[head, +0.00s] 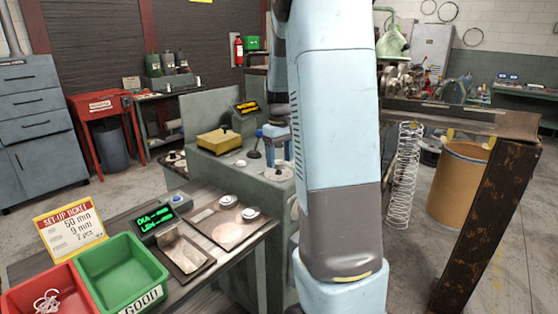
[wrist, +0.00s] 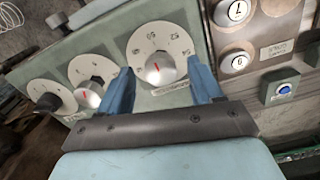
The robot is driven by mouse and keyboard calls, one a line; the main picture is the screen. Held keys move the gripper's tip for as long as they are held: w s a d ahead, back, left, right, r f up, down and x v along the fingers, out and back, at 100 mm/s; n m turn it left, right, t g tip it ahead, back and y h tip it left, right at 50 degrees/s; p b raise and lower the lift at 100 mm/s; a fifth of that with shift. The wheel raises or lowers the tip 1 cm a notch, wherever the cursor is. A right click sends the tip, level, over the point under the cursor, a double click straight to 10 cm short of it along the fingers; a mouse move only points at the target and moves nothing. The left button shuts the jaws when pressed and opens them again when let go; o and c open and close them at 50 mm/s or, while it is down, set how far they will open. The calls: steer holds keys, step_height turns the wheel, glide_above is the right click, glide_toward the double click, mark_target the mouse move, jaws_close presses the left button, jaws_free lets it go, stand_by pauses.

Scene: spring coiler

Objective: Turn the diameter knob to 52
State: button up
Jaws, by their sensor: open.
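My gripper (wrist: 160,66) is open in the wrist view, with one blue finger on each side of a silver knob (wrist: 165,70). The knob has a red pointer line and sits on a large white dial (wrist: 152,36) with numbers around its rim. The label below the dial is too blurred to read, so I cannot tell whether it is the diameter knob. I cannot tell whether the fingers touch the knob. In the head view my gripper (head: 278,152) is over the grey machine (head: 225,170), partly hidden by my arm.
Two smaller dials (wrist: 84,68) with knobs lie to the left in the wrist view. In the head view a ticket (head: 70,225) reads 50 mm, beside a green display (head: 154,217) and green bin (head: 118,265).

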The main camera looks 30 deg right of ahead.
steer(key=shift+f, duration=0.6)
steer(key=shift+c, duration=0.5)
steer(key=c, duration=0.9)
steer(key=shift+a, duration=0.1)
steer(key=shift+c, duration=0.3)
